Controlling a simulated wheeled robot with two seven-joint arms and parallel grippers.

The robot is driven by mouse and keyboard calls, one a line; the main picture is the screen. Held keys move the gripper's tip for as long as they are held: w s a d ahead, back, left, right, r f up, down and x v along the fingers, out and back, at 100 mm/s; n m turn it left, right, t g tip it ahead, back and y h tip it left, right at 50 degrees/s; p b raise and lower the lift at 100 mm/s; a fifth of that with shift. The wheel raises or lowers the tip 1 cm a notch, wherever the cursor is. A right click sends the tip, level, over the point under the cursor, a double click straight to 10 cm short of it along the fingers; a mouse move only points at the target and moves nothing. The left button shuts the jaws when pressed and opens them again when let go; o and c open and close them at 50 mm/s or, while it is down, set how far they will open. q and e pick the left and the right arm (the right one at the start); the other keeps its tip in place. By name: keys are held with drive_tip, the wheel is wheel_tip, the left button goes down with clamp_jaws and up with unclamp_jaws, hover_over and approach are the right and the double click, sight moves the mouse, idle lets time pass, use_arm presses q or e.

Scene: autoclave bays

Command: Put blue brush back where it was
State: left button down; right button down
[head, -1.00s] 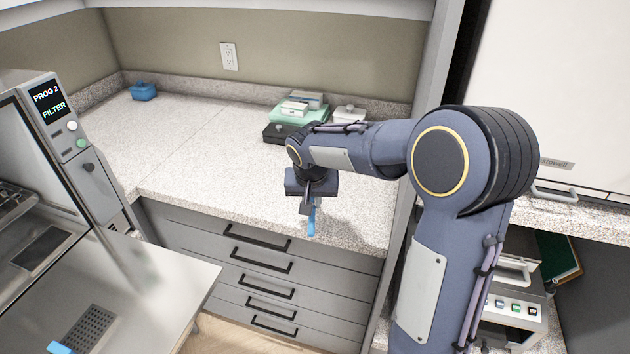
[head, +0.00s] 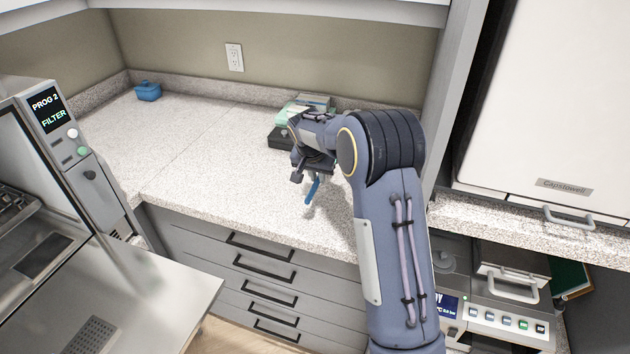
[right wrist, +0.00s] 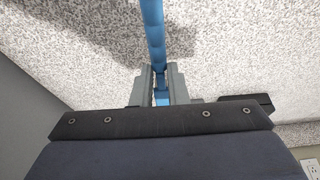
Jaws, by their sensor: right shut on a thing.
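The blue brush (head: 312,190) is in my right gripper (head: 313,178), which hangs over the front part of the speckled counter (head: 205,175). In the right wrist view the brush's blue handle (right wrist: 153,35) stands out between the two grey fingers (right wrist: 161,86), which are shut on it. Its far end runs out of that view at the top. In the head view the brush points down and slightly left; I cannot tell if its tip touches the counter. My left gripper is not in view.
A blue container (head: 148,92) sits at the counter's back left. A dark box with green and white items (head: 290,112) stands behind my right gripper, partly hidden. A steel machine (head: 90,170) with a metal shelf is at left. Drawers (head: 270,270) lie below.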

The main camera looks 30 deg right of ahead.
sight(315, 185)
drive_tip(key=shift+w+f, duration=0.5)
drive_tip(key=shift+f, duration=0.05)
drive_tip(key=f+p, duration=0.1)
drive_tip(key=f, duration=0.2)
drive_tip(key=shift+w+p, duration=0.2)
drive_tip(key=shift+p, duration=0.15)
drive_tip(key=shift+f, duration=0.3)
drive_tip(key=shift+f+b, duration=0.2)
drive_tip(key=shift+b, duration=0.1)
drive_tip(key=c, duration=1.4)
unclamp_jaws()
drive_tip(key=shift+r, duration=0.1)
drive_tip(key=shift+c, duration=0.2)
drive_tip(key=shift+r, duration=0.1)
